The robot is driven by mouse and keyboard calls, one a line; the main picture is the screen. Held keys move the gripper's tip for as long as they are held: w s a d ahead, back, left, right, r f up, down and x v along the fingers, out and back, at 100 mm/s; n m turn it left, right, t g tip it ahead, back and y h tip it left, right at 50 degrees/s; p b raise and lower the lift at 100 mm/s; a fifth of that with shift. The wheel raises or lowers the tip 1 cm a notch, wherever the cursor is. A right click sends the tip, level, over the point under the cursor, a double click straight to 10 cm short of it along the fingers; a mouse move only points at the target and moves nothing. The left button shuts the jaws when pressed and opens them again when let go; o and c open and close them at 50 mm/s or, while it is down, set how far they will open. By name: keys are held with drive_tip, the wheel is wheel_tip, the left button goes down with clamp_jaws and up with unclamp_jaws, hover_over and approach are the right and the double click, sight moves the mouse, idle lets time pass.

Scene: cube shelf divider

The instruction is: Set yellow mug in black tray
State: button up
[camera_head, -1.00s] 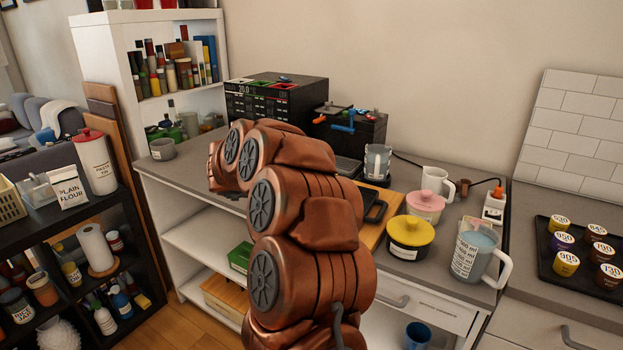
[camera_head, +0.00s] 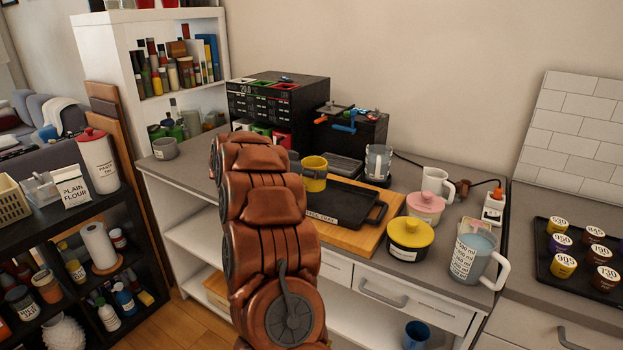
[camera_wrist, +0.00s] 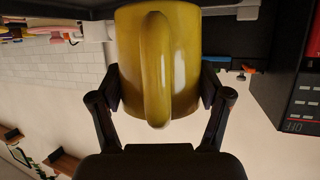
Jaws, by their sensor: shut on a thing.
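The yellow mug (camera_head: 314,180) is held at the far left corner of the black tray (camera_head: 345,205), which lies on a wooden board. I cannot tell whether the mug's base touches the tray. In the wrist view the mug (camera_wrist: 185,60) fills the upper middle, its handle facing the camera. My gripper (camera_wrist: 160,88) is shut on the mug, one finger on each side. In the head view my gripper (camera_head: 304,169) is partly hidden by my arm, which covers the tray's left side.
A yellow lidded pot (camera_head: 410,240), a pink pot (camera_head: 425,207), a white mug (camera_head: 437,184) and a measuring jug (camera_head: 474,255) stand right of the wooden board (camera_head: 375,236). A black drawer cabinet (camera_head: 270,105) and a dark box (camera_head: 350,135) stand behind.

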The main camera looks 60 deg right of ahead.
sight(305, 179)
drive_tip(key=shift+w+d+r, duration=0.1)
drive_tip(key=shift+w+d, duration=0.1)
drive_tip(key=shift+f, duration=1.85)
drive_tip(key=shift+f+p, duration=0.1)
drive_tip(key=shift+p, duration=0.2)
drive_tip(key=o, duration=1.4)
drive_tip(key=shift+c, duration=0.2)
drive_tip(key=shift+w+a, duration=0.1)
drive_tip(key=shift+a, duration=0.05)
drive_tip(key=b+v, duration=0.1)
drive_tip(key=v, duration=1)
drive_tip(key=shift+a+r+b, duration=0.3)
drive_tip(key=shift+b, duration=0.1)
